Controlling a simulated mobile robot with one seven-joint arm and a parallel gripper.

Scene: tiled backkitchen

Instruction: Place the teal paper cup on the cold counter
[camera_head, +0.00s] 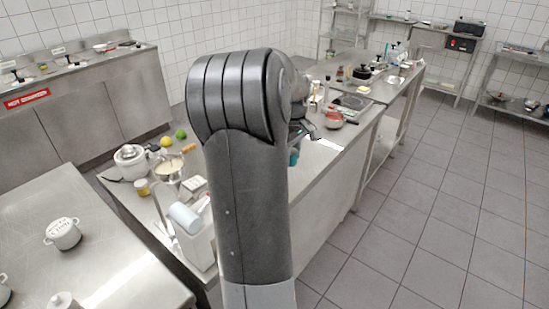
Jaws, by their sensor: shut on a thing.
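My own arm stands upright in the middle of the view and hides much of what lies behind it. My gripper (297,146) shows only in part past the arm's right edge, above the long middle counter (318,172). It is shut on the teal paper cup (294,158), of which only a small teal patch shows below the dark gripper parts. The rest of the cup, its tilt and any contact with the counter are hidden. I cannot tell which surface is the cold counter; the steel counter at the back left bears a red sign (27,98).
A red-brown bowl (334,120) and a dark tray (351,102) stand on the middle counter beyond my gripper. A white pot (130,158), a lime (181,134) and bottles crowd its near end. White pots stand on the front-left table (110,255). The tiled floor at right is clear.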

